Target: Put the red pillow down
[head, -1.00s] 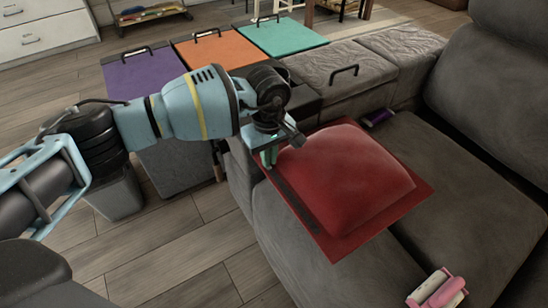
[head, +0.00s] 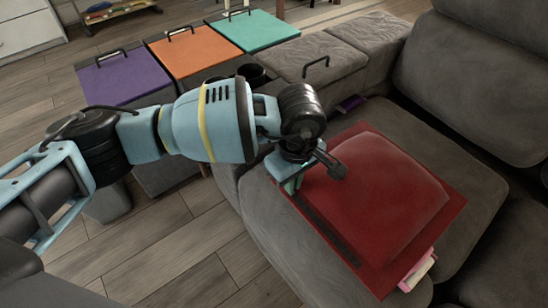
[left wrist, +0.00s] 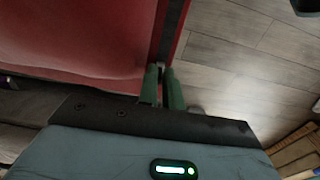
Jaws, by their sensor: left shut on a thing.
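The red pillow (head: 385,200) is a square with a puffed middle and a flat border. In the head view it is over the seat of the grey sofa (head: 468,190); I cannot tell whether it touches the seat. My left gripper (head: 292,187) is at its upper left edge. In the left wrist view the green fingers (left wrist: 163,85) are shut on the border of the pillow (left wrist: 85,35), with the wooden floor beyond on the right. My right gripper is not in view.
A pink and white thing (head: 418,270) shows partly from under the pillow's lower right edge. A purple thing (head: 350,104) lies by the armrest (head: 335,60). Bins with purple (head: 122,78), orange (head: 190,52) and teal (head: 252,31) lids stand at the back left.

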